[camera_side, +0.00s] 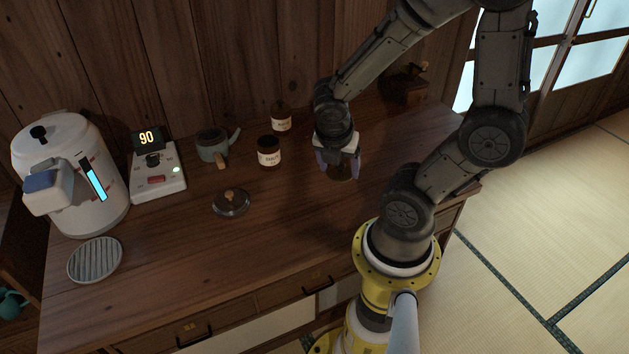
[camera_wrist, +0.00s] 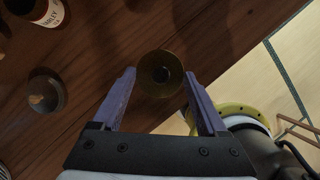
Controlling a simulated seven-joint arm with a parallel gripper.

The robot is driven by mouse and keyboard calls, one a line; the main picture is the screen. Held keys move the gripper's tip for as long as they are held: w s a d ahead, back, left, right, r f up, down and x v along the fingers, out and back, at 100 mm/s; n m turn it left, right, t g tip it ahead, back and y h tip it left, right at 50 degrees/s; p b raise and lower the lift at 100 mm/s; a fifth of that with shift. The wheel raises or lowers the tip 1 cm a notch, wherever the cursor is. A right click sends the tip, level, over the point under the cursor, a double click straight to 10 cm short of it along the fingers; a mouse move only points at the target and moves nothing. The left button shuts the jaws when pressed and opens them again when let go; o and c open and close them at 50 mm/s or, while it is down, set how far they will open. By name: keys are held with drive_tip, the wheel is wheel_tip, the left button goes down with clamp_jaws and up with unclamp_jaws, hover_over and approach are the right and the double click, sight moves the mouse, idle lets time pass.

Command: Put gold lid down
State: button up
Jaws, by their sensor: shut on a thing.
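The gold lid (camera_wrist: 160,73) is a round, dark brassy disc with a darker centre. It sits between the purple fingertips of my gripper (camera_wrist: 159,80) in the wrist view. In the side view my gripper (camera_side: 338,162) points down over the right part of the wooden counter, shut on the lid (camera_side: 344,174). The fingers partly hide the lid there. I cannot tell whether the lid touches the counter or hangs just above it.
Two labelled brown jars (camera_side: 269,155) (camera_side: 281,120) stand left of my gripper. Further left are a teapot (camera_side: 212,148), its dark knobbed lid (camera_side: 231,205), a display unit reading 90 (camera_side: 158,180), a white kettle (camera_side: 75,165) and a ribbed round tray (camera_side: 95,260). The counter's front middle (camera_side: 285,235) is clear.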

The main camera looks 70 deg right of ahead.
drive_tip(key=w+d+f, duration=0.2)
drive_tip(key=w+d, duration=0.1)
hover_over(316, 186)
drive_tip(key=a, duration=0.2)
drive_tip(key=f, duration=0.5)
drive_tip(key=shift+s+d+f, duration=0.1)
drive_tip(key=shift+s+f, duration=0.05)
drive_tip(key=shift+s, duration=0.1)
drive_tip(key=shift+w+d+f, duration=0.1)
drive_tip(key=shift+f, duration=0.1)
drive_tip(key=shift+w+d+f, duration=0.1)
drive_tip(key=shift+f, duration=0.8)
drive_tip(key=shift+w+d+f, duration=0.1)
drive_tip(key=shift+f, duration=0.75)
drive_tip(key=shift+a, duration=0.1)
drive_tip(key=o, duration=1.2)
drive_tip(key=shift+f, duration=0.15)
drive_tip(key=shift+o, duration=0.2)
